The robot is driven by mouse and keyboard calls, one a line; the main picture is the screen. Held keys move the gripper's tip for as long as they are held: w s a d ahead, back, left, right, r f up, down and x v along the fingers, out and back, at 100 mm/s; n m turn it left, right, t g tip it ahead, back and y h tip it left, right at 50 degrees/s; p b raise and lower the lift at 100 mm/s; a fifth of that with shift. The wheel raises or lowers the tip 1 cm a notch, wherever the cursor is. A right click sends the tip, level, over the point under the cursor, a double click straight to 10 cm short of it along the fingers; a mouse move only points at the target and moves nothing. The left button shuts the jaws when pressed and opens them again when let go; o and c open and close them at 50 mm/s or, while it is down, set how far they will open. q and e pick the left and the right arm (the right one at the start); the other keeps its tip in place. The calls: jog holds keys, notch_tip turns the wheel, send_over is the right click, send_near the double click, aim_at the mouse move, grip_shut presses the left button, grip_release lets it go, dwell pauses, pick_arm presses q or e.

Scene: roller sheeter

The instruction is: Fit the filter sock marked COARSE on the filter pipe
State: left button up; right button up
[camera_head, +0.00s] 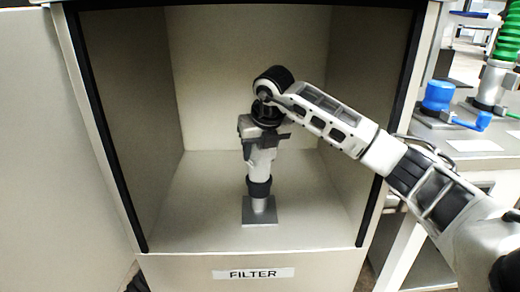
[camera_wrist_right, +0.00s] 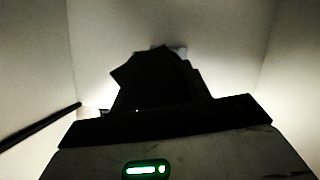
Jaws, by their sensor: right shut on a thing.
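The filter pipe (camera_head: 259,205) stands upright on a square grey plate inside the open cabinet. A pale sleeve, which looks like the filter sock (camera_head: 260,163), is upright in line above it, with a dark band at its lower end. No marking on it can be read. My right gripper (camera_head: 262,141) points down from above and is shut at the sleeve's top. How far the sleeve reaches over the pipe cannot be told. In the right wrist view the gripper's fingers (camera_wrist_right: 155,85) are a dark shape that hides what they hold. My left gripper is out of view.
The cabinet labelled FILTER (camera_head: 253,273) has walls on both sides and a clear floor around the plate. My right arm passes over its right edge. A bench at the right carries a blue container (camera_head: 438,96) and a green ribbed hose (camera_head: 509,38).

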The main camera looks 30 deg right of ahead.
aim_at(260, 166)
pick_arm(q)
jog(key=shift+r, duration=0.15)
pick_arm(e)
jog(key=shift+f, duration=0.25)
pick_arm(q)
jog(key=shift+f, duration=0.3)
pick_arm(e)
jog(key=shift+f, duration=0.5)
pick_arm(q)
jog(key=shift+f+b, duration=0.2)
jog(key=shift+b, duration=0.2)
pick_arm(e)
jog(key=shift+f, duration=0.7)
pick_arm(q)
jog(key=shift+b, duration=0.65)
pick_arm(e)
jog(key=shift+f, duration=0.95)
jog(key=o, duration=1.5)
